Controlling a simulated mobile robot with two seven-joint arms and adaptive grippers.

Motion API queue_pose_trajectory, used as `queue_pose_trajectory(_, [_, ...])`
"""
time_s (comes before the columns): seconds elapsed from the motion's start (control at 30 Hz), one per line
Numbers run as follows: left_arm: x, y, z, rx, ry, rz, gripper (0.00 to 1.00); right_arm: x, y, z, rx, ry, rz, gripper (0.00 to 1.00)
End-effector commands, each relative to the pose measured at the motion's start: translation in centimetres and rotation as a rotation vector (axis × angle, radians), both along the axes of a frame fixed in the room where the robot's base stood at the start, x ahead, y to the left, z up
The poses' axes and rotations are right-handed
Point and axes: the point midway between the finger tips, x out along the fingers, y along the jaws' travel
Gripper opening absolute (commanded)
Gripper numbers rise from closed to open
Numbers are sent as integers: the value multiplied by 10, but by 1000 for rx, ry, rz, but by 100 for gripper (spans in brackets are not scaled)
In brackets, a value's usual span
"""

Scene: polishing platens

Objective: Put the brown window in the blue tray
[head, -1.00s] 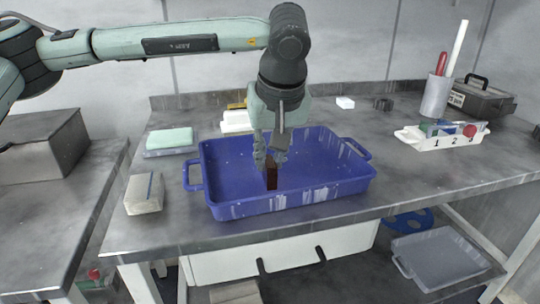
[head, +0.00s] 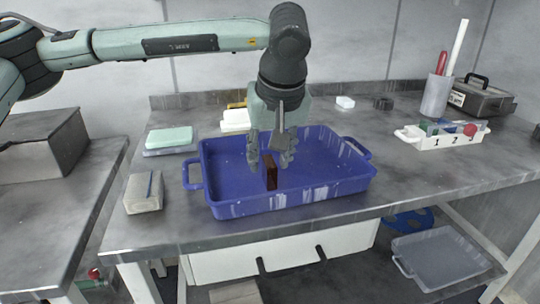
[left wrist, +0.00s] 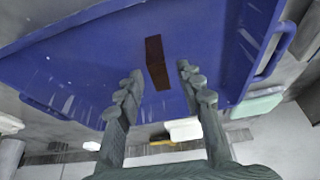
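My left gripper (head: 269,163) is above the tray, just over and around the window in the head view. In the left wrist view its two fingers (left wrist: 159,75) are spread wide, with clear gaps between them and the window. The left gripper is open and empty. My right gripper is not in view.
A green sponge-like block (head: 169,138) and a grey block (head: 144,192) lie left of the tray. A white numbered rack (head: 445,138), a grey cup (head: 436,96) and a dark case (head: 481,98) stand at the right.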

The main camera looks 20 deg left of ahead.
Motion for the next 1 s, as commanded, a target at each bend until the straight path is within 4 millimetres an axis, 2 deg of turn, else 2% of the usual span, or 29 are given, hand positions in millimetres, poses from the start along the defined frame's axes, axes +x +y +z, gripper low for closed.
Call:
queue_pose_trajectory(0.17, [0, 0, 1, 0, 0, 0, 37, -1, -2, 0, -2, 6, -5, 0])
queue_pose_trajectory(0.27, [0, 0, 4, 0, 0, 0, 37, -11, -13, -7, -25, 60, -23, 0])
queue_pose_trajectory(0.7, [-29, -20, 89, 0, -2, -2, 37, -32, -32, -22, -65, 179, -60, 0])
queue_pose_trajectory(0.83, [-35, -24, 105, 0, 0, 0, 37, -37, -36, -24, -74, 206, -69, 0])
queue_pose_trajectory(1.0, [-38, -26, 114, 0, 0, 1, 37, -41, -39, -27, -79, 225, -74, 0])
